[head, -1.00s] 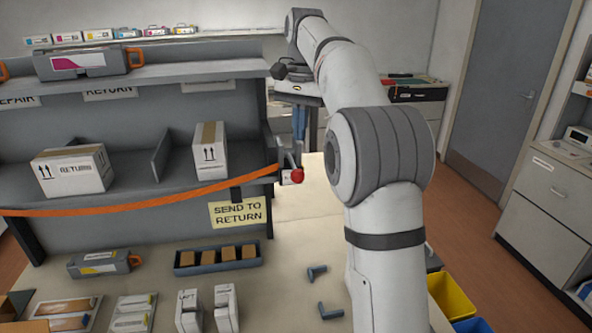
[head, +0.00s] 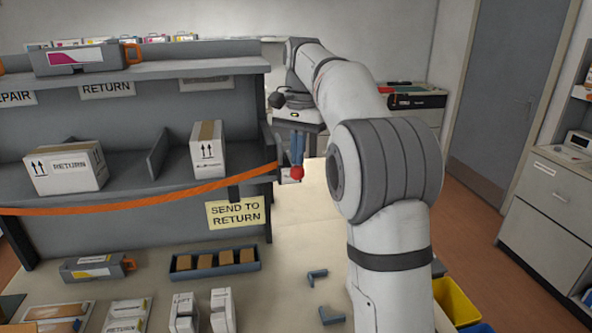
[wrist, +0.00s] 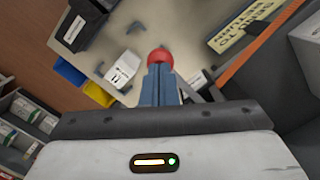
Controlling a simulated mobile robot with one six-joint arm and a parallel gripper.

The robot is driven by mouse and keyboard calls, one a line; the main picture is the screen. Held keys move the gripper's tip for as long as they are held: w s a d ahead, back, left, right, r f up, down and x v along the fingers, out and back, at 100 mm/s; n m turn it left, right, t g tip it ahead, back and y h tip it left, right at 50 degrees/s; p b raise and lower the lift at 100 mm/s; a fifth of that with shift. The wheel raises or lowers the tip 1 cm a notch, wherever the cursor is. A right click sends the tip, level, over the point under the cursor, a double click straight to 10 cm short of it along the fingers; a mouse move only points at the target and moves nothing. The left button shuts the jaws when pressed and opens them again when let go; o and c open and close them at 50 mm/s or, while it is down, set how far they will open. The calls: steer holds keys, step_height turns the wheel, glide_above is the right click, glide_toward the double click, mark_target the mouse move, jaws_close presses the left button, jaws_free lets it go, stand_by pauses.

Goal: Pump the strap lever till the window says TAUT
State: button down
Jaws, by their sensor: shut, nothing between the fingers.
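The red knob (head: 297,173) of the strap lever is at the right end of the shelf unit; it also shows in the wrist view (wrist: 160,57). A small whitish housing (head: 286,177) is beside it, and no window wording is readable. The orange strap (head: 130,207) runs along the shelf front to that end; part of it shows in the wrist view (wrist: 268,36). My gripper (head: 297,161) points down with its blue-grey fingers shut and empty, tips at or just above the knob. In the wrist view the fingertips (wrist: 160,68) overlap the knob; contact is unclear.
A SEND TO RETURN sign (head: 235,212) hangs below. Blue-grey L-shaped pieces (head: 317,277) lie on the table. The tabletop (head: 300,225) below the knob is clear.

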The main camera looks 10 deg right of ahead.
mark_target(298, 168)
steer(key=shift+f+b, duration=1.3)
steer(key=shift+f, duration=0.95)
steer(key=shift+w+d+r+p, duration=0.1)
steer(key=shift+r+p, duration=0.1)
steer(key=shift+p, duration=0.15)
steer(key=w+d+p, duration=0.1)
steer(key=w+p, duration=0.1)
steer(key=p, duration=0.1)
steer(key=shift+d+r, duration=0.35)
steer(key=shift+w+r, duration=0.1)
